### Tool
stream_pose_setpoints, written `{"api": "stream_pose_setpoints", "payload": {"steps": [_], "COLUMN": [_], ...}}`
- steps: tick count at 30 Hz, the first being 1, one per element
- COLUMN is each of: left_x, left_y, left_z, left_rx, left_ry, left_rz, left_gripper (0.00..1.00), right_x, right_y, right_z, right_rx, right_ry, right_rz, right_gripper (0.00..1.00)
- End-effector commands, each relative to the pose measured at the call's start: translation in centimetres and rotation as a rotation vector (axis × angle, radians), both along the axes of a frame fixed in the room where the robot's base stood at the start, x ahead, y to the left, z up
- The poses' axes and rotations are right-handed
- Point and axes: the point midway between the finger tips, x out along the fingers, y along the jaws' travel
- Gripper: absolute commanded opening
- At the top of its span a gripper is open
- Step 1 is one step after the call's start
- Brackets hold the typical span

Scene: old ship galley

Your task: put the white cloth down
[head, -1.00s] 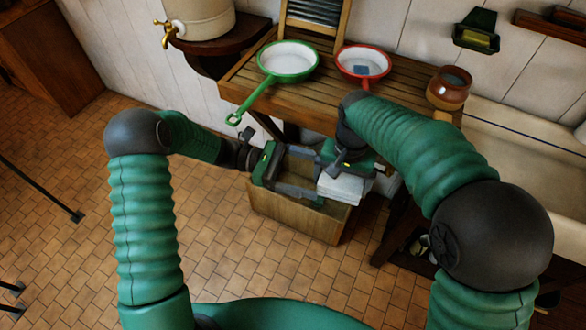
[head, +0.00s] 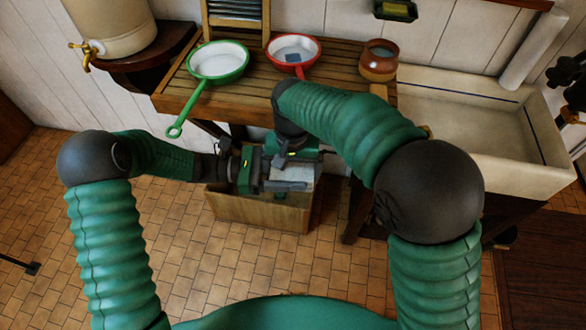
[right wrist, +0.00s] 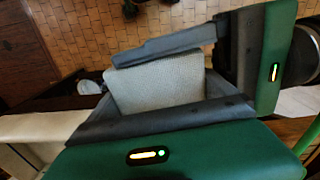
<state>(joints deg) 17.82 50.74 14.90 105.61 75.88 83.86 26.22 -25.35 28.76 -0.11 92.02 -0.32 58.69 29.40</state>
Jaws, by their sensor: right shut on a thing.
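The white cloth (head: 300,176) is a folded, thick pad held above a wooden box (head: 262,212). It also shows in the right wrist view (right wrist: 158,82), with dark fingers on either side. My right gripper (head: 291,160) is shut on it from above and hides part of it. My left gripper (head: 284,184) is beside the cloth, and one of its dark fingers crosses in front of it. Whether the left jaws touch or close on the cloth is hidden by overlap. The box's inside is mostly covered by the grippers.
A wooden counter (head: 340,80) behind holds a green pan (head: 218,60), a red pan (head: 293,47) and a brown pot (head: 379,62). The green pan's handle juts over the front edge. A stone sink (head: 470,125) is at right.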

Motion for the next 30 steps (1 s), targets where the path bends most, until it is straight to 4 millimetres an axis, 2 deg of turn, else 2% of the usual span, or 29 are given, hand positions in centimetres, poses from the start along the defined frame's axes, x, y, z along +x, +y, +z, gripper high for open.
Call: {"api": "stream_pose_setpoints", "payload": {"steps": [1,6,7,8,14,17,20,27,30], "left_x": [-0.2,-0.3,-0.3,-0.3,-0.2,-0.2,-0.2,-0.2,-0.2], "left_y": [-0.1,-0.1,-0.1,-0.1,-0.1,-0.1,-0.1,0.0,0.0], "left_z": [0.1,0.1,0.1,0.1,0.1,0.1,0.1,0.1,0.0], "left_rx": [-0.003,-0.004,-0.005,-0.004,-0.004,-0.003,-0.003,-0.003,-0.003], "left_ry": [0.001,0.001,0.001,0.001,0.001,0.001,0.0,0.0,0.001], "left_rz": [-0.007,-0.01,-0.01,-0.01,-0.008,-0.007,-0.006,-0.006,-0.006], "left_gripper": [0.42,0.2,0.18,0.17,0.17,0.17,0.17,0.17,0.17], "right_x": [0.3,0.4,0.4,0.4,0.3,0.3,0.4,0.4,0.4], "right_y": [-0.1,-0.2,-0.2,-0.2,-0.1,-0.1,0.0,0.0,0.0], "right_z": [0.0,0.0,0.0,0.0,0.1,0.8,2.7,8.9,10.6], "right_rx": [0.0,0.0,0.0,-0.001,0.0,0.001,0.001,0.001,0.0], "right_ry": [-0.007,-0.009,-0.009,-0.009,-0.007,-0.009,-0.011,-0.012,-0.009], "right_rz": [-0.005,-0.007,-0.008,-0.007,-0.006,-0.005,-0.005,-0.007,-0.007], "right_gripper": [0.3,0.3,0.97,1.0,1.0,1.0,1.0,1.0,1.0]}}
